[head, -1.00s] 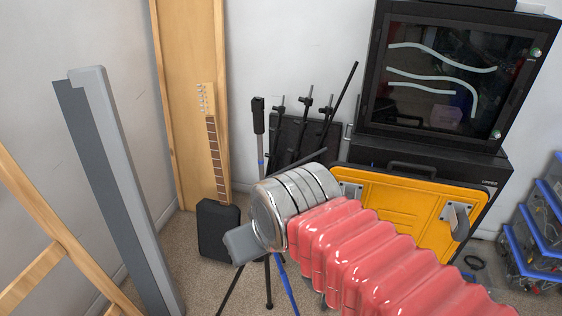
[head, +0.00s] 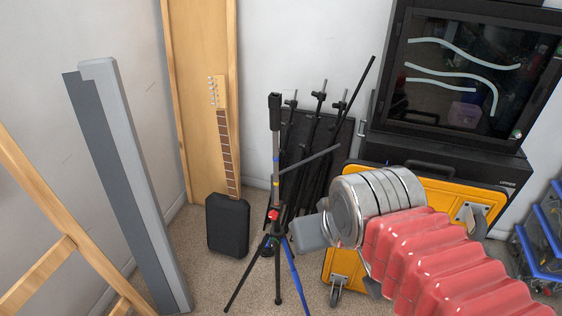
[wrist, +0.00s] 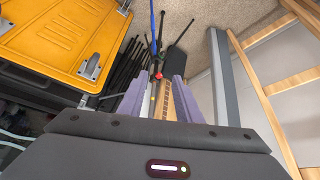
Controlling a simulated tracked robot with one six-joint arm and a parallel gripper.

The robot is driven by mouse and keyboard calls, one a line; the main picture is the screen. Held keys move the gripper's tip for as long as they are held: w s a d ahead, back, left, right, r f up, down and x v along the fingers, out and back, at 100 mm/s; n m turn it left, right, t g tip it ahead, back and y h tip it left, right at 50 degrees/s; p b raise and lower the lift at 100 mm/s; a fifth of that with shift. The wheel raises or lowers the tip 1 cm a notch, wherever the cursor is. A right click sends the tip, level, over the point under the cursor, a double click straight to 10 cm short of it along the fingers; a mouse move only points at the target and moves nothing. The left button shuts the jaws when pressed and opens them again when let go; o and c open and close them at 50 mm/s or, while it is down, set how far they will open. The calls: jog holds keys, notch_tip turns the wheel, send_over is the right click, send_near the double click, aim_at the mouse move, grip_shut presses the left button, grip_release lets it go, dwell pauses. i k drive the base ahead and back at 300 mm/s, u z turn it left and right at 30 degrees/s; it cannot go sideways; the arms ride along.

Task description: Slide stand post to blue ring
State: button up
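The stand (head: 276,145) is upright on tripod legs, with a slim grey post, a black head on top and a red knob (head: 273,214). A small blue ring (head: 277,158) is on the post, with a yellow band (head: 276,184) below it. My gripper (head: 308,233) is just right of the post's lower part in the head view. In the wrist view my gripper (wrist: 157,85) has its two purple fingers apart, with the post (wrist: 148,107) and red knob (wrist: 158,75) seen between them. No contact shows. The blue ring cannot be made out in the wrist view.
A guitar (head: 224,150) and black box (head: 228,225) stand left of the stand. Several black stands (head: 318,135) lean behind it. A yellow wheeled case (head: 345,262) and black cabinet (head: 450,150) are at right. A grey beam (head: 135,190) leans at left.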

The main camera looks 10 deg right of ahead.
aim_at(275, 100)
jog(key=k, duration=1.3)
jog(key=u, duration=0.3)
jog(key=i, duration=0.5)
jog(key=u, duration=0.4)
jog(key=i, duration=1.45)
jog(key=z, duration=0.5)
